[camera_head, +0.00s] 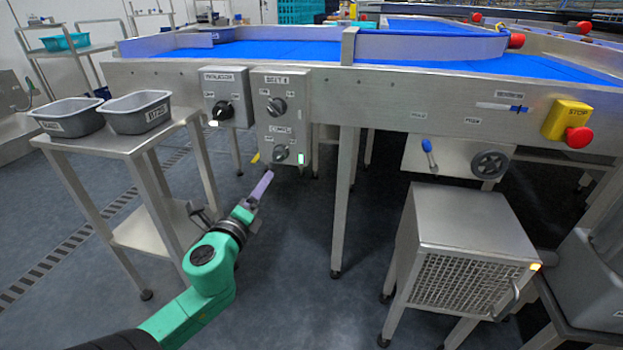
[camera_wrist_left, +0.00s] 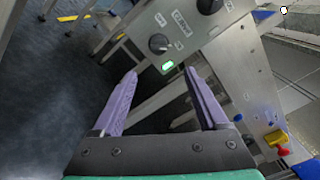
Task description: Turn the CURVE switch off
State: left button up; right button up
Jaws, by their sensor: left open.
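The CURVE switch (camera_head: 281,154) is a dark rotary knob low on the grey switch box (camera_head: 268,118) under the conveyor edge. A green lamp (camera_head: 301,158) is lit to its right. My left gripper (camera_head: 264,182) is just below and in front of the box, its purple fingers pointing up toward the knob, apart from it. In the left wrist view, the gripper (camera_wrist_left: 160,76) is open and empty. The knob (camera_wrist_left: 158,43) shows beyond the fingertips, with the lit green lamp (camera_wrist_left: 167,66) beside it. My right gripper is out of view.
Another knob (camera_head: 276,106) is above on the same box, and a box with a black knob (camera_head: 223,109) is to the left. A stand with two grey tubs (camera_head: 138,112) is at left. A red stop button (camera_head: 579,136) and a metal cabinet (camera_head: 470,222) are at right.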

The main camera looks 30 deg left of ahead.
aim_at(277, 159)
pick_arm(q)
jog(key=b+x, duration=0.1)
jog(key=x, duration=0.8)
jog(key=b+x, duration=0.1)
jog(key=x, duration=0.4)
jog(key=shift+a+r+b, duration=0.1)
jog(key=shift+a+b, duration=0.2)
grip_shut()
